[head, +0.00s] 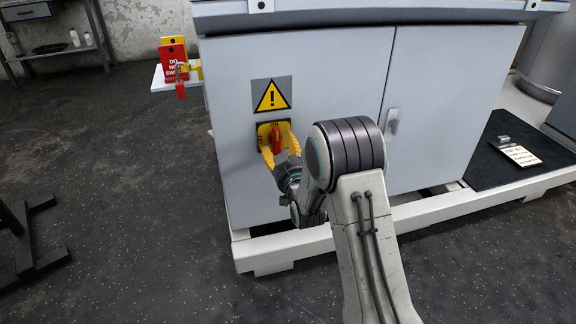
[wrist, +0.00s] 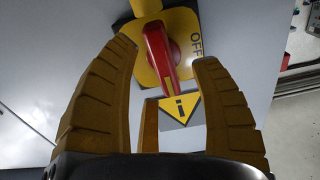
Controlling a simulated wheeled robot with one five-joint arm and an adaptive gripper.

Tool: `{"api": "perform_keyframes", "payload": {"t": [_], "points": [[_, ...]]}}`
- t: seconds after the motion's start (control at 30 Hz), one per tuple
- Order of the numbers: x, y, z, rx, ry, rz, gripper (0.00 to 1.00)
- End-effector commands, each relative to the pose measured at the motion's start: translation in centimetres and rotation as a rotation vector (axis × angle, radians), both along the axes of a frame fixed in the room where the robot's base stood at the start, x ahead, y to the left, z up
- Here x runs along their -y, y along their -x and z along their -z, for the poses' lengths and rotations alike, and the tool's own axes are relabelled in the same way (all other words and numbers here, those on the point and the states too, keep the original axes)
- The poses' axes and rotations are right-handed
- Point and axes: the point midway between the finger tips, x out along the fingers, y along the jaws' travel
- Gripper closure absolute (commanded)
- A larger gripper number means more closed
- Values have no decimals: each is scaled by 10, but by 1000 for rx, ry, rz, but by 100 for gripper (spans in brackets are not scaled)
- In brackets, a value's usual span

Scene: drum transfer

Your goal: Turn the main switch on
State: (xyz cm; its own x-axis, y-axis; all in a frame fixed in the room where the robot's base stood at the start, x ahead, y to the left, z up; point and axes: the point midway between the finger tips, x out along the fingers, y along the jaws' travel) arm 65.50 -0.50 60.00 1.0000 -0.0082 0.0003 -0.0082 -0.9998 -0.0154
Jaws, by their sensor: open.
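The main switch is a red rotary handle (head: 276,138) on a yellow plate (head: 263,130) on the grey cabinet's front. It also shows in the wrist view (wrist: 160,52), where "OFF" is printed on the plate to the right of the handle. In the head view the handle stands roughly upright, its upper end toward the "ON" marking. My gripper (head: 280,149) is open at the switch. In the wrist view its yellow fingers (wrist: 165,52) lie on both sides of the handle, with visible gaps. I cannot tell whether any finger touches it.
A yellow warning sign (head: 271,95) is above the switch. The cabinet (head: 335,75) stands on a white base frame (head: 275,252). A side shelf (head: 163,80) holds red and yellow tags and a padlock (head: 180,90). Dark floor at left is mostly clear.

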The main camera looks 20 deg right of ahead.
Motion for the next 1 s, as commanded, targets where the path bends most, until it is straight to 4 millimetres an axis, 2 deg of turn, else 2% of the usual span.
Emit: {"api": "perform_keyframes", "payload": {"t": [0.2,0.5,0.7,1.0], "points": [[-1,35,1,-4,0,-1,42],[-2,70,1,-2,-1,-2,42],[-2,82,0,-1,-1,-3,42],[-2,85,1,-1,-1,-3,42]]}}
